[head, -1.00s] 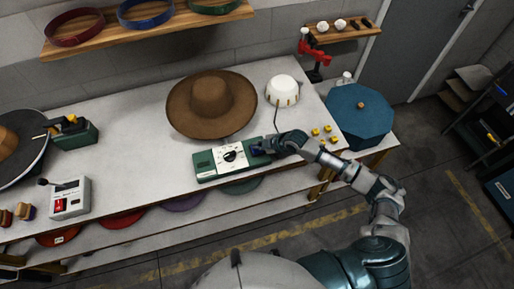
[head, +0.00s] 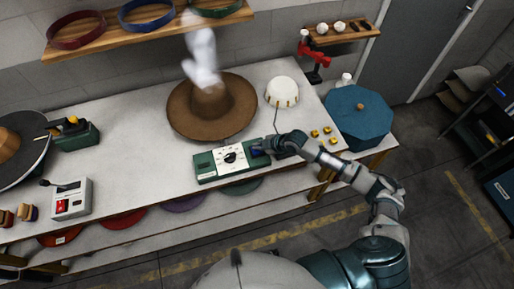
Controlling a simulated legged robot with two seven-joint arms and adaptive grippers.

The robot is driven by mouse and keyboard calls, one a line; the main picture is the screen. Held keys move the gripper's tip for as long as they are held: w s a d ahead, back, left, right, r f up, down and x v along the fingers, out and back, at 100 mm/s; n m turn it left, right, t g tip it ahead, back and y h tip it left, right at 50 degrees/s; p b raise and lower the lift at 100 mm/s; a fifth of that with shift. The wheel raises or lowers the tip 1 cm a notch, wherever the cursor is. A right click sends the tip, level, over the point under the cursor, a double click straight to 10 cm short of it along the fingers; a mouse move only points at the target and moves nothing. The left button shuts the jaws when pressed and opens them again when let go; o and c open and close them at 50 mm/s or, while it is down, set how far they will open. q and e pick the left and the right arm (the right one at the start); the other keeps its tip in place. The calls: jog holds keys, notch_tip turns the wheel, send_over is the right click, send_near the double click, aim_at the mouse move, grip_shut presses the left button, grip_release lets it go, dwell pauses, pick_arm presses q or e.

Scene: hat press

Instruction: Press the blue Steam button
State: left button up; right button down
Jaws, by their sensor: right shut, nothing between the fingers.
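A green control box (head: 205,170) with a white dial panel and black knob lies near the front edge of the bench. My right gripper (head: 262,150) is shut at the right end of the box, with its fingertips over a dark blue patch there, the Steam button (head: 257,151). The fingers partly hide the button, and its travel cannot be seen. A brown wide-brimmed hat (head: 180,112) sits behind the box, with white steam (head: 203,58) above its crown. My left gripper is not in view.
A white dome (head: 283,91) with a cord stands right of the hat. Small yellow blocks (head: 315,133) lie right of my gripper. A blue octagonal lidded box (head: 352,120) stands at the bench's right end. A grey switch box (head: 72,205) stands at left.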

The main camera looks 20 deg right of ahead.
jog(key=shift+r, duration=0.3)
notch_tip(320, 180, up, 5)
jog(key=p, duration=0.4)
jog(key=shift+r+p, duration=0.1)
jog(key=shift+p, duration=0.3)
dwell(0.5)
